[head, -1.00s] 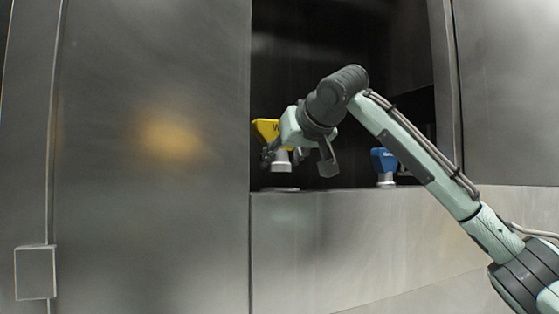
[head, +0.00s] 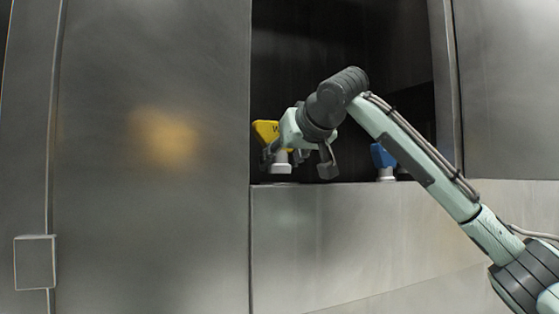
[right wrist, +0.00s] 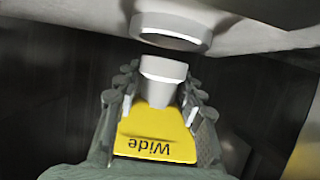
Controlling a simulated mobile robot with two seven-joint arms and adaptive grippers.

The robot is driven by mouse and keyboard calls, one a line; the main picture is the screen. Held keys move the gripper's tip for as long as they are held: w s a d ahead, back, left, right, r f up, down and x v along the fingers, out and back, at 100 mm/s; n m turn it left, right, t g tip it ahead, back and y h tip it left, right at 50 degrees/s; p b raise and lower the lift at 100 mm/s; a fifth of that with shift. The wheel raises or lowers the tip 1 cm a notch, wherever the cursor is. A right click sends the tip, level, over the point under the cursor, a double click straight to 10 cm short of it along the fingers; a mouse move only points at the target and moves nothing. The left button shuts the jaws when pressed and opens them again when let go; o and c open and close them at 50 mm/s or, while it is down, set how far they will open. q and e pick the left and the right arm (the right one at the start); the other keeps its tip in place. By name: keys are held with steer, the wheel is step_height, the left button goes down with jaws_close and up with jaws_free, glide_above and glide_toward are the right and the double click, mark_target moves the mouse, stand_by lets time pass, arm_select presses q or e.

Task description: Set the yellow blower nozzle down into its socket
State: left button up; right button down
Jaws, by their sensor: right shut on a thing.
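The yellow blower nozzle (head: 264,130) is in my right gripper (head: 297,161), at the left of the opening in the head view. Its pale neck (head: 281,163) points down, a little above the ledge. In the right wrist view the nozzle (right wrist: 157,125) carries the word "Wide", and the fingers lie on both sides of it. A pale round socket ring (right wrist: 171,30) is just beyond the neck's end, apparently separated by a small gap. The socket cannot be made out in the head view now. My left gripper is not in view.
A blue nozzle (head: 382,155) stands on a pale base at the right of the opening, behind my right arm. The ledge (head: 350,200) runs below the opening. A large metal panel (head: 150,200) closes off the left.

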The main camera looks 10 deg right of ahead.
steer(key=shift+f+b, duration=0.85)
steer(key=shift+f, duration=0.45)
steer(key=shift+f, duration=0.15)
